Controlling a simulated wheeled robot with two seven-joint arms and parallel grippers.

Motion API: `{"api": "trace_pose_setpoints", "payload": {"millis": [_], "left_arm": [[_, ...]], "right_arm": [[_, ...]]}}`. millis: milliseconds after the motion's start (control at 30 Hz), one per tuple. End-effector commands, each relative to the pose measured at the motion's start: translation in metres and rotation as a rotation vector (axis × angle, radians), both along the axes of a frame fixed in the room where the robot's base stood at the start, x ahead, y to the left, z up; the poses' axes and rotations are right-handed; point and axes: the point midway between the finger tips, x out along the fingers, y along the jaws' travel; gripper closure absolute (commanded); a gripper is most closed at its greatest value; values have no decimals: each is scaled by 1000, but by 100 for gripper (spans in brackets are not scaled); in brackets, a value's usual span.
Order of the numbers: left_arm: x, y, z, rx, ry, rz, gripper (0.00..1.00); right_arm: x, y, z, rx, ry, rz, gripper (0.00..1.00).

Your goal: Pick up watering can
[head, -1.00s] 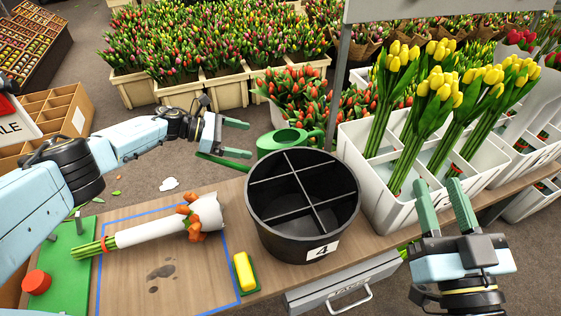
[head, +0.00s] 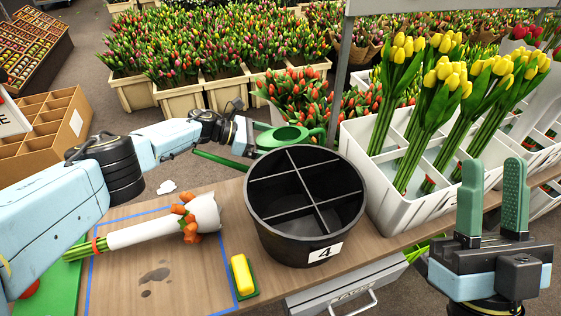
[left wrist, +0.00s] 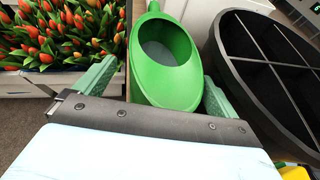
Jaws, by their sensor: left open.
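The green watering can (head: 292,137) stands at the back edge of the table, behind the black bucket, with its long spout pointing left in the head view. In the left wrist view its oval open body (left wrist: 165,62) lies between my two fingers. My left gripper (left wrist: 158,75) is open, one finger on each side of the can; I cannot tell whether they touch it. In the head view the can partly hides the left fingers. My right gripper (head: 492,200) is open and empty at the right, in front of the white tulip crate.
The divided black bucket (head: 262,215) stands close beside the can. A white crate (head: 385,205) with yellow tulips is to the right. A wrapped tulip bunch (head: 150,228) and a yellow sponge (head: 242,273) lie on the table (head: 195,268). Potted tulips fill the back.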

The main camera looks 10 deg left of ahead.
Motion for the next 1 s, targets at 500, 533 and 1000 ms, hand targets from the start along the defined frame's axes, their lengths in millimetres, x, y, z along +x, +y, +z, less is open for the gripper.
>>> {"api": "trace_pose_setpoints", "payload": {"millis": [500,533,1000], "left_arm": [[0,-2,0,0,0,-1,38],[0,-1,0,0,0,-1,42],[2,-2,4,-7,-5,-1,100]], "right_arm": [[-1,0,1,2,-7,0,64],[-1,0,1,2,-7,0,64],[0,0,0,2,-6,0,64]]}}
